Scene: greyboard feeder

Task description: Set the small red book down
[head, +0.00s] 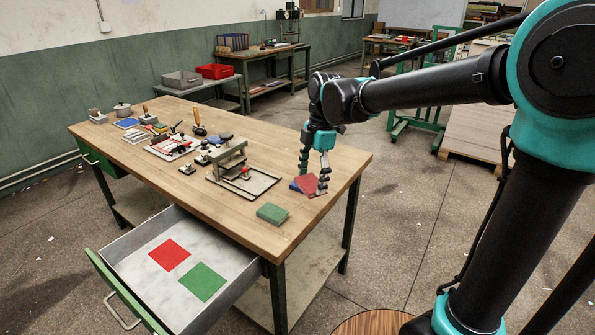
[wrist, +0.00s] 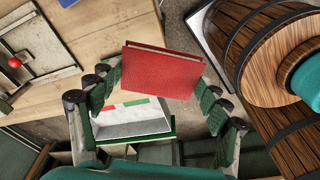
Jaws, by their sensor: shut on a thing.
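The small red book (head: 308,184) is between the fingers of my gripper (head: 313,178) at the right end of the wooden table. In the wrist view, the red book (wrist: 163,72) lies across the fingertips, and my gripper (wrist: 155,88) is shut on it. The head view does not clearly show whether the book touches the tabletop. A blue item (head: 294,186) shows just left of the red book, partly hidden. A green book (head: 272,213) lies flat near the table's front edge.
An open drawer (head: 137,241) below the front edge has a red square (head: 170,254) and a green square (head: 203,281) on its floor. A metal press-like fixture (head: 233,166) stands left of my gripper. Several tools and pots crowd the table's left half.

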